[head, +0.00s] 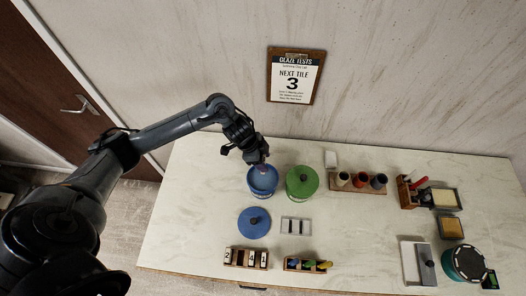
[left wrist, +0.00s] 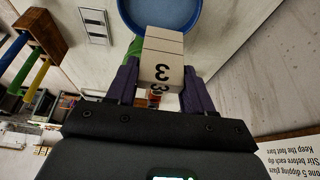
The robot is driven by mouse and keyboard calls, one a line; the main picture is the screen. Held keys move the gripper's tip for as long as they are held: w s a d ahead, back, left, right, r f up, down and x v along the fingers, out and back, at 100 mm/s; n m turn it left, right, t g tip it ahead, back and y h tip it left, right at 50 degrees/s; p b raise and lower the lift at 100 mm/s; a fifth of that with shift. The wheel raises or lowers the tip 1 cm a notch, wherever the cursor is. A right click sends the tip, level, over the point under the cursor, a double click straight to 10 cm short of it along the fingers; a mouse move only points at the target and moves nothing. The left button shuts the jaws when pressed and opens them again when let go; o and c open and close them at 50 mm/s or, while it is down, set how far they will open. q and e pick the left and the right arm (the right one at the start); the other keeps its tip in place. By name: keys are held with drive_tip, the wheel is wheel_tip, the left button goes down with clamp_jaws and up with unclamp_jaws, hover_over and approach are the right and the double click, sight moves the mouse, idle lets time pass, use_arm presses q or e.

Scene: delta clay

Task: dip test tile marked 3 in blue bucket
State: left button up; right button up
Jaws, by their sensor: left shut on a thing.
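My left gripper (head: 262,165) is over the open blue bucket (head: 262,187), at its back side. In the left wrist view its purple fingers (left wrist: 161,82) are shut on a pale tile marked 3 (left wrist: 163,55). The tile's far end overlaps the blue bucket (left wrist: 133,22) in that view; I cannot tell whether it is inside the rim or above it. The tile is hardly visible in the head view. The blue lid (head: 254,230) lies on the table in front of the bucket. My right gripper is not in view.
A green lidded bucket (head: 302,190) stands close to the right of the blue one. A wall clipboard (head: 296,76) reads "next tile 3".

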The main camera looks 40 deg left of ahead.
use_arm(q)
drive_tip(key=shift+s+d+f, duration=0.35)
drive_tip(key=shift+s, duration=0.1)
drive_tip(key=shift+f, duration=0.1)
drive_tip(key=shift+a+f+b, duration=0.1)
drive_tip(key=shift+f+b, duration=0.15)
drive_tip(key=shift+b, duration=0.35)
wheel_tip(320, 180, down, 3)
drive_tip(key=b, duration=0.3)
drive_tip(key=shift+r, duration=0.15)
drive_tip(key=shift+f+b, duration=1.4)
drive_tip(key=shift+f, duration=1.45)
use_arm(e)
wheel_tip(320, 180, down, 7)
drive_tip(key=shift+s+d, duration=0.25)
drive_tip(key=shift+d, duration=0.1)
use_arm(q)
drive_tip(key=shift+p, duration=0.35)
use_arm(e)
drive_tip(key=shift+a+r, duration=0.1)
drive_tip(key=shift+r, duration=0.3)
